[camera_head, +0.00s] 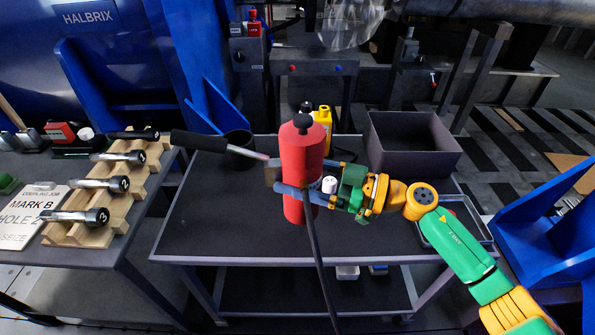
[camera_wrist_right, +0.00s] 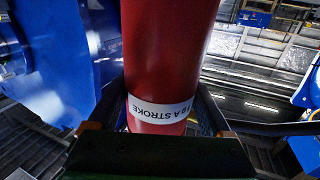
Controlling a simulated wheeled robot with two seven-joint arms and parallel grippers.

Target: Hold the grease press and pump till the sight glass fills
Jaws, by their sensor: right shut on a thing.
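The grease press is an upright red cylinder (camera_head: 302,165) with a black top cap, above the middle of the dark cart top. A pump lever with a black grip (camera_head: 199,141) sticks out to its left, and a dark hose or rod runs down in front of it. My right gripper (camera_head: 299,192) is shut around the red barrel from the right. In the right wrist view the barrel (camera_wrist_right: 168,50) stands between the fingers, with a white label (camera_wrist_right: 160,110) reading "A STROKE" upside down. I cannot make out the sight glass or its level. My left gripper is out of view.
The cart top (camera_head: 205,215) also holds a dark open bin (camera_head: 413,145), a black cup (camera_head: 239,150), a yellow bottle (camera_head: 323,117) and a grey tray (camera_head: 455,222). Left, a bench carries a wooden rack (camera_head: 75,235) with several metal tools. The cart's front left is clear.

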